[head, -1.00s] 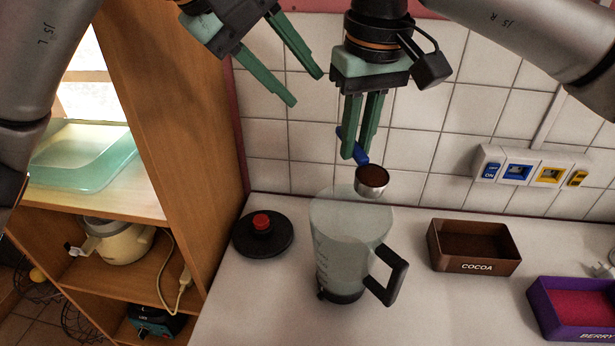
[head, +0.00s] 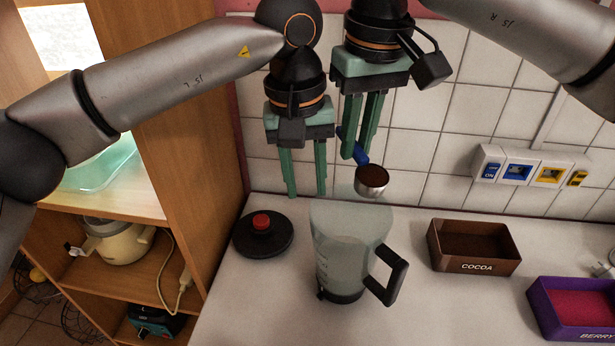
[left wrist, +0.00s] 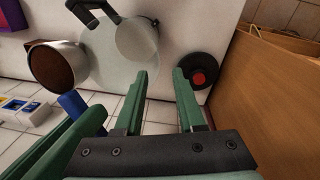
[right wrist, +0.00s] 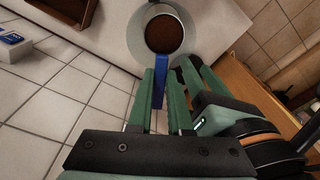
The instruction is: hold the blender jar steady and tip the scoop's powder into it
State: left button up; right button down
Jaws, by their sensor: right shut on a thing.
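The clear blender jar (head: 342,255) stands upright on the counter, its black handle to the right. My right gripper (head: 360,156) is shut on the blue handle of the scoop (head: 371,182). The scoop is a metal cup of brown powder, held level above the jar's rim; the powder (right wrist: 164,34) also shows in the right wrist view. My left gripper (head: 307,194) is open and empty, pointing down above and a little left of the jar. In the left wrist view the jar (left wrist: 120,52) lies beyond its open fingers (left wrist: 160,75).
A black lid with a red knob (head: 262,234) lies left of the jar. The cocoa box (head: 474,247) and purple berry box (head: 572,310) stand to the right. A wall socket panel (head: 532,168) and tiled wall are behind. A wooden shelf (head: 190,120) bounds the left.

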aim_at(314, 235)
pick_arm(q)
jog(key=f, duration=0.3)
jog(key=d+f, duration=0.1)
jog(key=f, duration=0.7)
jog(key=shift+s+d+f, duration=0.1)
jog(key=shift+s+d, duration=0.05)
jog(key=shift+s, duration=0.25)
grip_shut()
pick_arm(e)
jog(key=shift+r, duration=0.15)
dwell(1.4)
